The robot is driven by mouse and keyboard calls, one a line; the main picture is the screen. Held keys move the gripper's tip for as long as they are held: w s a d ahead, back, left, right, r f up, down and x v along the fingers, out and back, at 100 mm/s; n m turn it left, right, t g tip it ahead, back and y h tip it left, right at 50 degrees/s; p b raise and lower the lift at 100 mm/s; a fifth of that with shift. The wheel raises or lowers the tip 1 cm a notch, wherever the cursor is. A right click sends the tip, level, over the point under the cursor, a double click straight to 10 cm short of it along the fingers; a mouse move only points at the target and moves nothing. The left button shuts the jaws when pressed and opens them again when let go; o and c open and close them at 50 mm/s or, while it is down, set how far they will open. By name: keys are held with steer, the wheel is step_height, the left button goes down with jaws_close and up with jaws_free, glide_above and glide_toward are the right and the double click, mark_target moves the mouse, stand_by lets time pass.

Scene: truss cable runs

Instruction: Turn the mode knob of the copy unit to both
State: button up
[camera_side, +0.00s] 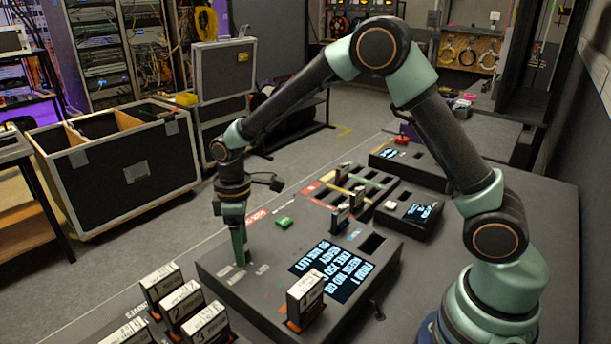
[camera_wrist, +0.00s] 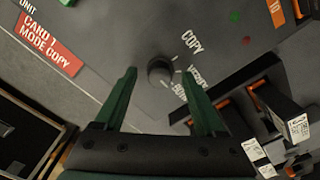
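The copy unit (camera_side: 345,240) is a dark box with a lit text display (camera_side: 337,270) in the side view. Its mode knob (camera_wrist: 160,71) is a small round black knob in the wrist view. Printed labels COPY (camera_wrist: 192,41), VERIFY and a partly covered BOTH fan out to its right. My gripper (camera_wrist: 158,73) is open, with one green finger on each side of the knob and gaps visible. The knob's pointer direction is too dark to tell. In the side view my gripper (camera_side: 240,262) points down at the unit's left end and hides the knob.
Card 4 (camera_side: 306,297) stands upright in the unit. A rack of slots (camera_side: 350,190) and smaller boxes are behind.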

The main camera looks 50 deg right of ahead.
steer(key=shift+r, duration=0.15)
step_height(320, 180, up, 12)
stand_by(0.7)
steer(key=s+d+r+m+t, duration=0.2)
steer(key=s+d+m, duration=0.2)
steer(key=s, duration=0.4)
steer(key=s+d+r+m+t, duration=0.3)
steer(key=s+d+m, duration=0.1)
steer(key=s, duration=0.4)
steer(key=shift+d+r+m+t, duration=0.3)
steer(key=shift+d+m, duration=0.1)
steer(key=shift+d, duration=0.35)
